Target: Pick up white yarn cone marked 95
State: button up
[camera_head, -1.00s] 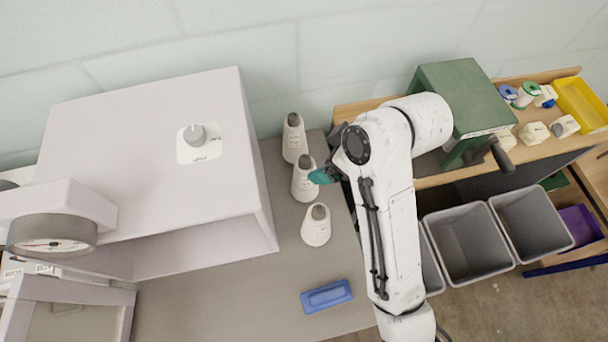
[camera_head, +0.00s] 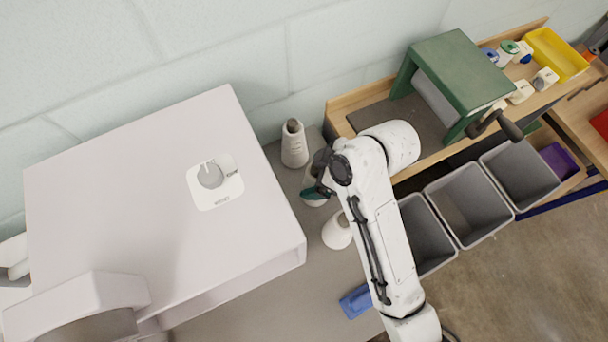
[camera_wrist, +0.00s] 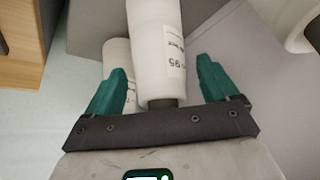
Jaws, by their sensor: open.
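The white yarn cone marked 95 (camera_wrist: 157,45) is in the middle of the wrist view, its dark tip pointing toward my palm. My gripper (camera_wrist: 160,82) is open, with one teal finger on each side of this cone's narrow end; I see a gap on the right, and contact on the left is unclear. In the head view my gripper (camera_head: 315,194) is at the middle cone of a row and largely hides it. A second white cone (camera_wrist: 116,58) stands partly behind the marked one in the wrist view.
In the head view, a white cone (camera_head: 294,148) stands toward the wall and another (camera_head: 336,232) nearer the front, partly behind my arm. A large pale cabinet (camera_head: 130,180) is close on the left. A blue tray (camera_head: 355,302) and grey bins (camera_head: 468,212) lie right.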

jog(key=shift+c, duration=0.2)
jog(key=shift+a, duration=0.1)
jog(key=shift+c, duration=1.4)
grip_shut()
